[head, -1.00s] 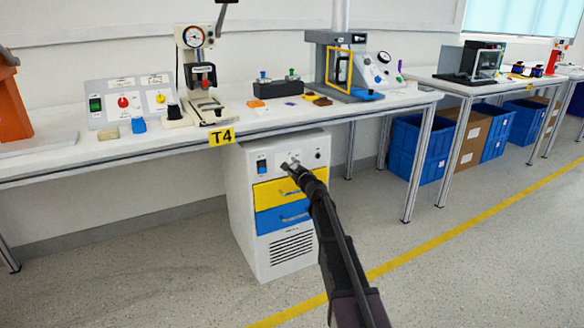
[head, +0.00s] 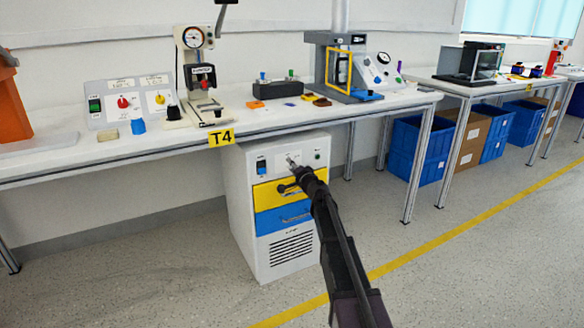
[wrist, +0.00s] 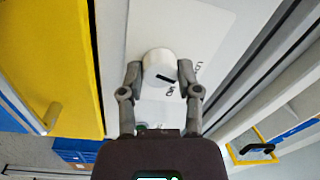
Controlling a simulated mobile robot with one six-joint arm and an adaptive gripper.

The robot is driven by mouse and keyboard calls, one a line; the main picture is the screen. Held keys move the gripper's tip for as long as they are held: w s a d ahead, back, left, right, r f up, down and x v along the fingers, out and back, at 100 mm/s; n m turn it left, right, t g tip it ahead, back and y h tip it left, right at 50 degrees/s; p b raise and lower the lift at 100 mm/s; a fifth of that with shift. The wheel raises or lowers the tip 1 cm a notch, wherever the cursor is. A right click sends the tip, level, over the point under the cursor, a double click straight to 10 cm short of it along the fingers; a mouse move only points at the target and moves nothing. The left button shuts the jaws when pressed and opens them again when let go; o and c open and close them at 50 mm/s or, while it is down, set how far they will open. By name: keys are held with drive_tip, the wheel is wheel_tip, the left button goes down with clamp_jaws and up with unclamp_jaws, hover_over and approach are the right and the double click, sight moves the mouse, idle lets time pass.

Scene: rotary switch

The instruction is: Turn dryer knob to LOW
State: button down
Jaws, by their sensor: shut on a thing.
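The dryer is a white cabinet (head: 238,215) under the bench edge, with a control panel on top of its front. Its knob (wrist: 160,73) is white and round with a black pointer line, seen in the wrist view. My gripper (wrist: 160,68) has one finger on each side of the knob and is shut on it.
Below the panel are a yellow drawer (head: 268,191) and a blue drawer (head: 270,222) with bar handles. The bench (head: 130,148) overhangs the cabinet. The floor in front is clear.

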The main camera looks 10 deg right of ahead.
drive_tip(key=shift+w+n, duration=0.15)
drive_tip(key=shift+n, duration=1.55)
drive_tip(key=shift+c, duration=1.5)
unclamp_jaws()
drive_tip(key=shift+m, duration=0.3)
